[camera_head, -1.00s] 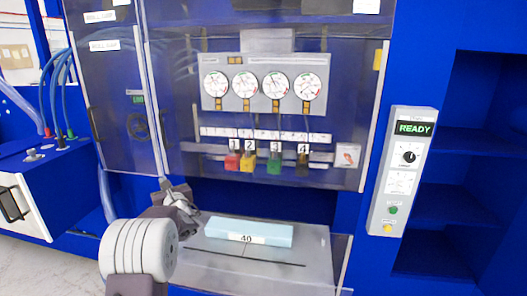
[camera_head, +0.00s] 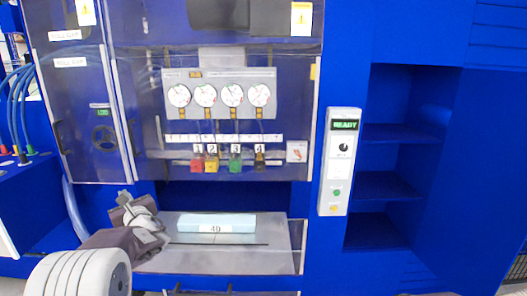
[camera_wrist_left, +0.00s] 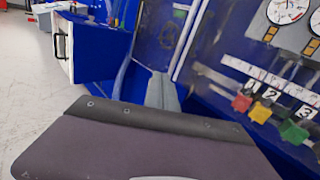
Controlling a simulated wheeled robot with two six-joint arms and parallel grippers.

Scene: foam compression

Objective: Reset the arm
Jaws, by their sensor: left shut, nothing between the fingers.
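My left arm comes in from the lower left of the head view. My left gripper (camera_head: 124,197) is at its end, left of the grey metal tray and apart from the foam. It is shut and empty. In the left wrist view a dark part of my own arm fills the lower half. A light blue foam block (camera_head: 216,223) marked 40 lies flat on the tray (camera_head: 185,258) in the machine's opening. My right gripper is in neither view.
A control panel (camera_head: 339,160) reading READY is on the blue frame at right. Open shelves (camera_head: 385,185) are beyond it. Gauges (camera_head: 218,94) and numbered coloured blocks (camera_head: 235,162) sit behind the clear cover. A blue cabinet with a handle (camera_wrist_left: 62,45) shows in the left wrist view.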

